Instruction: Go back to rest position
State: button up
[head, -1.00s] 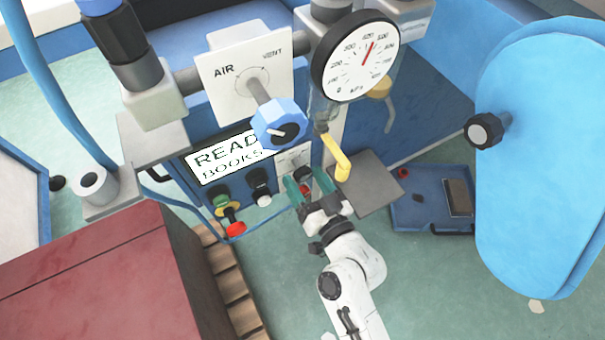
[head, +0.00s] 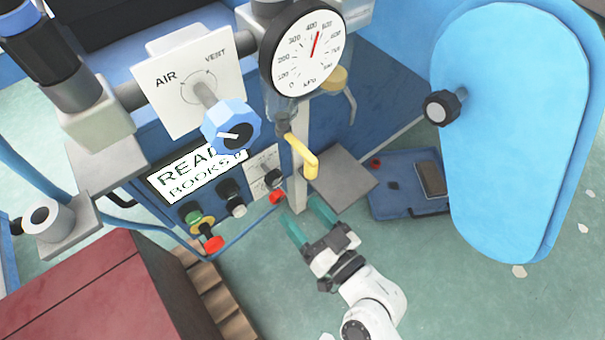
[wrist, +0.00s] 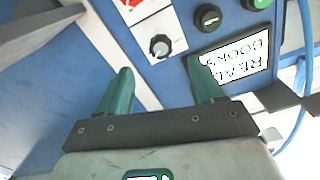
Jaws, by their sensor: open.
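My gripper (head: 308,222) is open and empty, with its two green fingers apart. In the head view it is in front of the blue machine's control panel, below the yellow lever (head: 303,157). A red knob (head: 278,196) on the panel is close to the left fingertip, and I see a gap between them. In the wrist view the two fingers of my gripper (wrist: 160,88) point towards the panel, with a black knob (wrist: 160,46) and the display (wrist: 238,62) beyond them. Nothing is between the fingers.
The blue and white valve knob (head: 231,127) and the pressure gauge (head: 303,48) are above. A blue tray (head: 385,203) lies to the right on the floor. A large blue panel (head: 515,130) stands at right. A red box (head: 85,300) is at lower left. Green floor at lower right is clear.

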jog(key=s+d+f+m+g+h, duration=0.1)
jog(key=s+d+f+g+h, duration=0.2)
jog(key=s+d+g, duration=0.4)
jog(key=s+d+f+m+g+h, duration=0.2)
jog(key=s+d+f+h, duration=0.15)
jog(key=d, duration=0.55)
jog(key=s+d+f+m+g+h, duration=0.1)
jog(key=s+d+f+g+h, duration=0.1)
jog(key=s+d+g+h, duration=0.45)
notch_tip(320, 180, up, 34)
jog(key=d+t+y+p, duration=0.1)
jog(key=d+y+p, duration=0.1)
jog(key=p, duration=3.2)
jog(key=shift+s+d+y, duration=0.25)
jog(key=shift+s+y, duration=0.15)
jog(key=shift+s, duration=0.05)
jog(key=shift+t, duration=0.25)
